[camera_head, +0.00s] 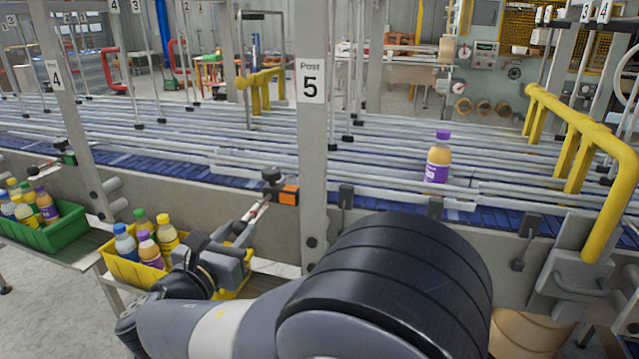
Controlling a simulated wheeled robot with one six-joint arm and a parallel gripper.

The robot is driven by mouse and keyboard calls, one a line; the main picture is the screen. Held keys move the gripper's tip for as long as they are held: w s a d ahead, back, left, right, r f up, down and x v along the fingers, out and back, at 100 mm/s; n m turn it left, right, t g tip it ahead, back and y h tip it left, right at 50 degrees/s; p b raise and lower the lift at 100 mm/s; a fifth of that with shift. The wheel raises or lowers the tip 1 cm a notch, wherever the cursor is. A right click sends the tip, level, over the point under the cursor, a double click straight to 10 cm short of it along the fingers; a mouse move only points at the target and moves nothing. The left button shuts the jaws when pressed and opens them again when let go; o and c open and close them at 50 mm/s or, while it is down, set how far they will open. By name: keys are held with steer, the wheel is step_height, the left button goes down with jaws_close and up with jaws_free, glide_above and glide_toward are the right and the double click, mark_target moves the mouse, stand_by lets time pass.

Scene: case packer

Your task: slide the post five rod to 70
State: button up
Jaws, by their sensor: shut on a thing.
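The post five rod (257,211) is a thin light rod with some red on it, sticking out toward me from the conveyor side, left of the grey post labelled "Post 5" (313,130). A dark clamp knob (272,175) and an orange block (290,195) sit at its inner end. My gripper (243,232) is at the rod's outer end and is shut on it. My arm and wrist partly hide the gripper. Any scale marks or numbers on the rod are too small to read.
A yellow bin (122,272) with several bottles stands just left of and below my gripper; a green bin (62,232) is farther left. A bottle with a purple cap (438,160) stands on the conveyor. A yellow guard rail (610,165) rises at right.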

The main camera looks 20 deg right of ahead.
steer(key=shift+x, duration=2)
steer(key=o, duration=0.8)
steer(key=shift+c, duration=0.2)
steer(key=shift+s+a, duration=0.1)
steer(key=shift+s, duration=0.05)
steer(key=shift+p+v, duration=0.6)
steer(key=shift+v, duration=2.8)
steer(key=shift+b+x, duration=0.45)
steer(key=shift+x, duration=3.1)
